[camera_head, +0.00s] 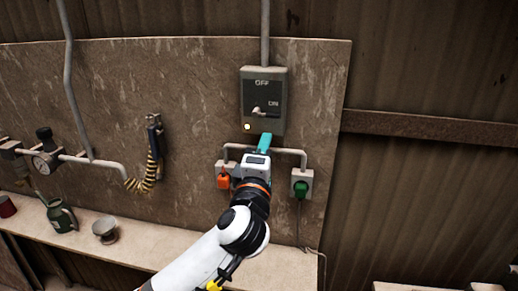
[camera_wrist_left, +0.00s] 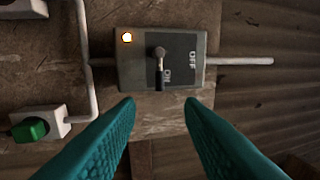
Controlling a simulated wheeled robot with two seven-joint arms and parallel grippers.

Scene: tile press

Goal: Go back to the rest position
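My left gripper (camera_head: 264,142) is just below the grey switch box (camera_head: 279,121) on the wall panel. In the left wrist view its two teal fingers (camera_wrist_left: 160,103) are spread apart with nothing between them. The switch box (camera_wrist_left: 130,75) has OFF and ON marks and a small lever (camera_head: 260,110); the lever (camera_wrist_left: 159,65) is ahead of the fingers and apart from them. I cannot tell its exact setting. A lit lamp (camera_head: 247,127) is at the box's lower left corner. My right gripper is not in view.
A yellow coiled hose (camera_head: 153,172), a pressure gauge (camera_head: 41,163), a green can (camera_head: 61,215) and a metal cup (camera_head: 106,230) are at left. The shelf (camera_head: 150,239) runs below.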

